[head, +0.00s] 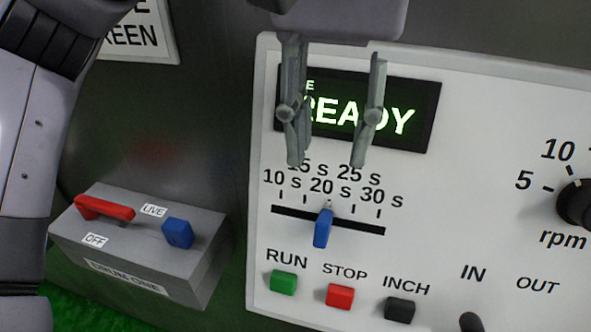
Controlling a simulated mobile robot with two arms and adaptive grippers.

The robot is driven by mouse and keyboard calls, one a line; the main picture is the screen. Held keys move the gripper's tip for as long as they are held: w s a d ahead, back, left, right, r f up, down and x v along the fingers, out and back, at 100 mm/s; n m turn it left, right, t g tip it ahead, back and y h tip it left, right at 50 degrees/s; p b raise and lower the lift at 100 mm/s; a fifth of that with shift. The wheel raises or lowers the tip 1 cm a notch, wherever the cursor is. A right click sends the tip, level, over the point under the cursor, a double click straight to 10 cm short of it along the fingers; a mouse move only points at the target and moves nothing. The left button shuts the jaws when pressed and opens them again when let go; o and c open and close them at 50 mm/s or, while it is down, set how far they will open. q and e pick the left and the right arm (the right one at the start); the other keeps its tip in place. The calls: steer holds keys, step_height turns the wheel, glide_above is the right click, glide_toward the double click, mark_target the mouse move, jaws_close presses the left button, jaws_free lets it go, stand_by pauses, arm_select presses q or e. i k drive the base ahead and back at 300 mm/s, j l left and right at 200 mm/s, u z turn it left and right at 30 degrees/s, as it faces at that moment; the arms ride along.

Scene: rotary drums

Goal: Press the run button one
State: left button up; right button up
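The green RUN button (283,282) is at the lower left of the white control panel (480,150), under its RUN label. The red STOP button (340,296) and the black INCH button (400,309) sit to its right. My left gripper (326,164) hangs in front of the panel, above the RUN button in the picture. Its two fingers point down and stand apart, with nothing between them. They partly cover the display (412,95), which reads READY. My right gripper is not in view.
A blue slider (323,229) stands near 20 s on the time scale. An rpm knob (577,204) is at the right edge. A grey box (195,280) labelled DRUM ONE, with a red handle (104,208) and a blue block (177,233), stands at the left.

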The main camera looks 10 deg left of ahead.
mark_target(281, 282)
steer(key=k, duration=1.5)
